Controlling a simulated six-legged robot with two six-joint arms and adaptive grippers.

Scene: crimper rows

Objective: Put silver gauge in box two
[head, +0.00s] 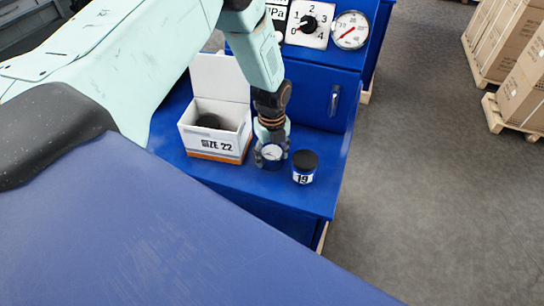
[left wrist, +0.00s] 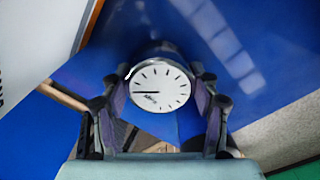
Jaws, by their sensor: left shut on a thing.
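The silver gauge, a round white dial with black marks and a silver rim, shows in the left wrist view (left wrist: 160,88) and small in the head view (head: 271,153). My left gripper (head: 271,147) is shut on it, with a finger on each side. It is low over the blue bench top; I cannot tell whether the gauge touches the bench. Something dark and round lies inside. My right gripper is not in view.
A dark-lidded jar marked 19 (head: 305,167) stands close right of the gauge. Behind is a blue cabinet with a handle (head: 334,100), a knob panel (head: 309,24) and a fixed round gauge (head: 350,30). The bench's right edge (head: 335,190) is near; cartons (head: 522,95) stand far right.

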